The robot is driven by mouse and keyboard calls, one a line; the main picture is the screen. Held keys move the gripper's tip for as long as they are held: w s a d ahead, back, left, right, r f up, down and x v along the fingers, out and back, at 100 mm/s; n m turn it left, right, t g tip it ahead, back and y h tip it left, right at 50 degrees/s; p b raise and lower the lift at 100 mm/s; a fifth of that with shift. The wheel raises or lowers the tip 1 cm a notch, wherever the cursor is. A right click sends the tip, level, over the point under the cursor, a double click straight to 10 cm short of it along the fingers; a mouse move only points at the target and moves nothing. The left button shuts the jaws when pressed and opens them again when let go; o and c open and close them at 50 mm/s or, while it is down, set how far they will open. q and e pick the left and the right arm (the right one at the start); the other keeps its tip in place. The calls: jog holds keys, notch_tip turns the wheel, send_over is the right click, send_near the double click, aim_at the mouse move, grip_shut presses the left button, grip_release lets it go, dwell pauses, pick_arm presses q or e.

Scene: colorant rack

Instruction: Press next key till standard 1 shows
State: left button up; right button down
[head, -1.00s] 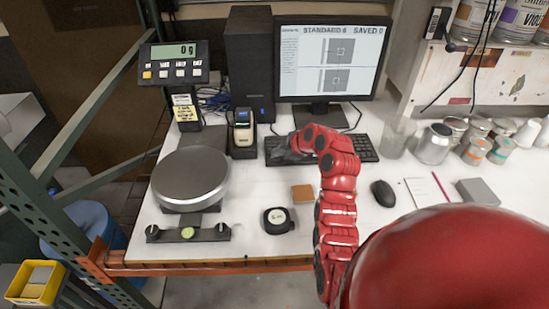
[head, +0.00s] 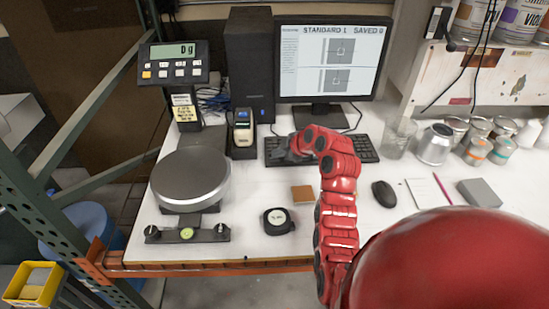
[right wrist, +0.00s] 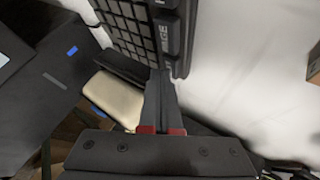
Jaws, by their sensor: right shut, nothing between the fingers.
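The monitor (head: 330,60) at the back reads "STANDARD 1" and "SAVED 0" above two grey pictures. The black keyboard (head: 365,147) lies on the white table in front of it, partly hidden by my red right arm. My right gripper (head: 280,155) is shut and empty, over the keyboard's left end. In the right wrist view its closed fingertips (right wrist: 160,76) are at the edge of the keyboard (right wrist: 130,25), by a large lettered key. I cannot tell whether they touch a key. My left gripper is not in view.
A round scale (head: 190,178) and its display (head: 173,63) stand at left. A black computer tower (head: 249,65) and a small handheld device (head: 243,128) stand left of the monitor. A mouse (head: 384,194) lies right of my arm. Cans and a glass (head: 399,138) crowd the right.

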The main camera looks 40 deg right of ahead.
aim_at(278, 159)
jog(key=shift+r, duration=0.1)
jog(key=shift+r+b, duration=0.35)
jog(key=shift+r, duration=0.35)
jog(key=shift+r, duration=2.45)
